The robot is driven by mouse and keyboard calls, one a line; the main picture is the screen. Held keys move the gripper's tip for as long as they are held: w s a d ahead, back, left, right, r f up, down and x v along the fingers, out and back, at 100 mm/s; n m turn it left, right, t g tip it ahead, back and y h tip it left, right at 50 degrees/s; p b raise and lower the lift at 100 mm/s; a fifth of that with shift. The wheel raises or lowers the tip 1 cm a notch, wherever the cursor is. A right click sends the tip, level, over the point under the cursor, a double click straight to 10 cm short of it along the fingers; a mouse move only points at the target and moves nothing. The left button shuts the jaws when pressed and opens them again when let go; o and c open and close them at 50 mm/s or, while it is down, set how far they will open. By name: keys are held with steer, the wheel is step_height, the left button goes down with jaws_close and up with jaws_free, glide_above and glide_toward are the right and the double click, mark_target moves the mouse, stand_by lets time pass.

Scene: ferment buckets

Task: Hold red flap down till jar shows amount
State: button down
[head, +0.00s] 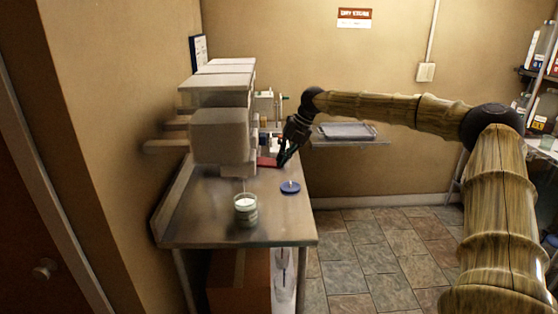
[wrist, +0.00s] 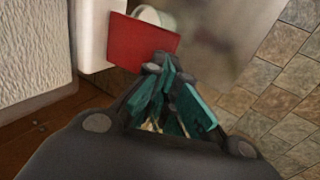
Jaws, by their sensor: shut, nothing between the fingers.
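The red flap (head: 266,162) sticks out low from the side of a pale boxy dispenser (head: 220,130) on the steel counter. My gripper (head: 281,163) is shut and empty, its fingertips at the flap's outer edge. In the wrist view the red flap (wrist: 142,42) lies just beyond the teal-padded fingers (wrist: 160,64), and the tips overlap its near corner; I cannot tell whether they press on it. A glass jar with pale contents (head: 245,210) stands on the counter in front of the dispenser. A whitish round rim (wrist: 153,17) is partly hidden behind the flap.
A shelf with a grey tray (head: 347,131) is on the back wall. Small bottles stand behind the flap. The tiled floor (head: 370,250) right of the counter is clear.

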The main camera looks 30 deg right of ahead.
steer(key=b+v, duration=0.3)
steer(key=v, duration=0.8)
steer(key=shift+s+d+f, duration=0.2)
steer(key=shift+d, duration=0.1)
stand_by(0.9)
